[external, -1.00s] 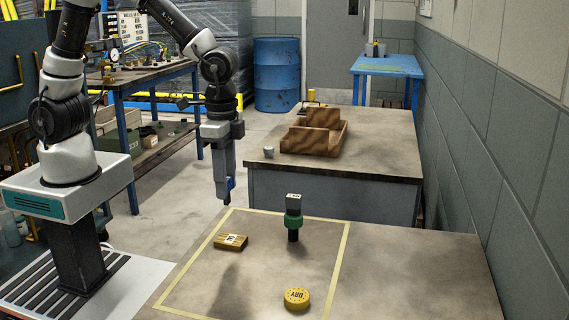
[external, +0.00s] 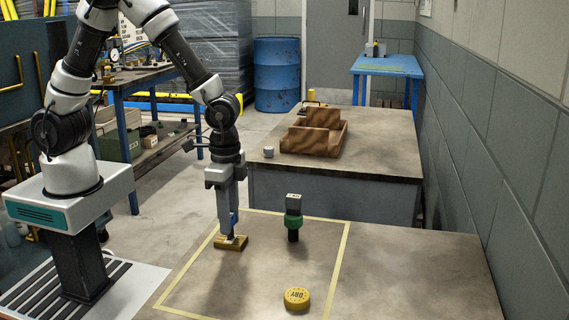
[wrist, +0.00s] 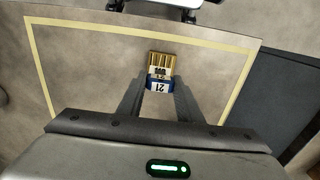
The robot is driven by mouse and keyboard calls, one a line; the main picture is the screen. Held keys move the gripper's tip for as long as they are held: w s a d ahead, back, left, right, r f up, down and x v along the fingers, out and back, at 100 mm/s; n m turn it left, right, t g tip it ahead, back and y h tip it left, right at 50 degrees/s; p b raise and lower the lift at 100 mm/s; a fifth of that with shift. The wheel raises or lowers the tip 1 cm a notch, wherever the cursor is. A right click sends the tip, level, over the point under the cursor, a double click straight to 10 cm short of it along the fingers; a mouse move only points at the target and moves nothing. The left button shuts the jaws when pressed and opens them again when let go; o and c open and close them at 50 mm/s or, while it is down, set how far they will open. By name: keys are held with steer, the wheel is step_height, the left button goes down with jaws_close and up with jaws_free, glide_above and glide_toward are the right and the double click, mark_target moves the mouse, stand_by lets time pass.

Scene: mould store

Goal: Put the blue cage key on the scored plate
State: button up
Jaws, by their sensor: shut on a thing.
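The blue cage key (wrist: 160,85), with a white tag reading 21, is between the fingers of my gripper (wrist: 158,100) in the wrist view. In the external view my gripper (external: 231,233) points straight down, with a bit of blue showing at its fingers. The scored plate (external: 237,245) is a small brass-coloured block with grooves, lying inside the taped area of the near table. In the wrist view the plate (wrist: 163,62) shows just beyond the key, partly covered by it. My gripper is shut on the key directly over the plate. I cannot tell whether key and plate touch.
A green and black upright tool (external: 293,222) stands right of the plate. A yellow round tin (external: 297,298) marked DRY lies nearer the front. Yellow tape (external: 341,255) outlines the area. The table's right side is clear. A wooden tray (external: 325,140) sits on the rear table.

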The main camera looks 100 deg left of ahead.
steer(key=shift+f, duration=0.15)
steer(key=o, duration=1)
steer(key=shift+o, duration=0.2)
